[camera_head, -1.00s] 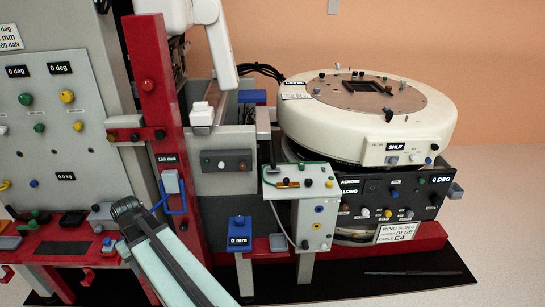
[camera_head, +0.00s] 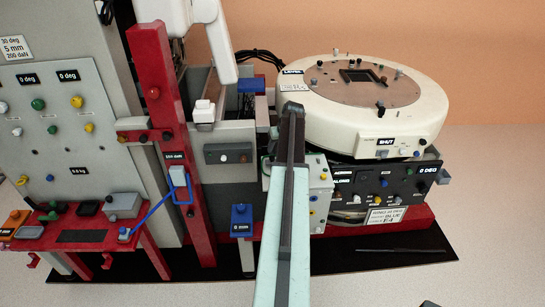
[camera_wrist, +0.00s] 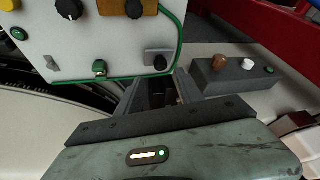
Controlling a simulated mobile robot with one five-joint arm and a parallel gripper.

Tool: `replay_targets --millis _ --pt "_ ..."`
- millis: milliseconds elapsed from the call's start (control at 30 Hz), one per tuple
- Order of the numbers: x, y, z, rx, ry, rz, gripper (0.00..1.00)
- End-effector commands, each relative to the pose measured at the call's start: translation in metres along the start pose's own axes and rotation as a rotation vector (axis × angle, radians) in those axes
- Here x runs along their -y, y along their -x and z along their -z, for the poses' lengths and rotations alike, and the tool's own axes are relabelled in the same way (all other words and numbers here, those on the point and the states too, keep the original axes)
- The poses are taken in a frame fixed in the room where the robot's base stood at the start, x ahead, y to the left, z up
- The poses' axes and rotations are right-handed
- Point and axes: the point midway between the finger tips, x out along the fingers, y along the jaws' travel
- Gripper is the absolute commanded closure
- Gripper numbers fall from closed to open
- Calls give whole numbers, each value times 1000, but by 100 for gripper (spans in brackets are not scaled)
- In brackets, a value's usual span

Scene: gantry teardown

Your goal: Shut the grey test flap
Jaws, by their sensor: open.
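My gripper (camera_head: 292,110) is at the end of my pale green arm, in front of the white round head (camera_head: 330,115) and the white knob box (camera_head: 319,180). In the wrist view my gripper (camera_wrist: 157,95) has its dark jaws apart, with nothing seen between them. The white knob box (camera_wrist: 105,40) is close by at upper left there. I cannot tell for sure which part is the grey test flap. The round head carries a "SHUT" label (camera_head: 386,141). My arm hides part of the knob box.
A grey control block (camera_wrist: 235,75) lies right of my jaws in the wrist view; it also shows in the head view (camera_head: 228,153). A red column (camera_head: 165,130) and red shelf (camera_head: 85,238) stand at left. A black mat (camera_head: 400,247) lies at right.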

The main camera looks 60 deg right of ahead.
Motion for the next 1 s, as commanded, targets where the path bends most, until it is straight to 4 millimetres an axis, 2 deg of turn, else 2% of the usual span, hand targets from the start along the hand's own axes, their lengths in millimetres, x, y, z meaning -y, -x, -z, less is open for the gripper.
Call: replay_targets --millis 33,300,400,633,667,800,1000 --pt "-1 -14 -2 0 1 0 56" --pt "0 -63 -2 1 2 0 56" --pt "1 -69 -1 1 2 0 56" --pt "2 -66 0 1 2 0 56" --pt "2 -66 0 1 2 0 61" --pt "2 -66 0 1 2 0 100" --pt "2 -68 -4 -17 6 -4 100"
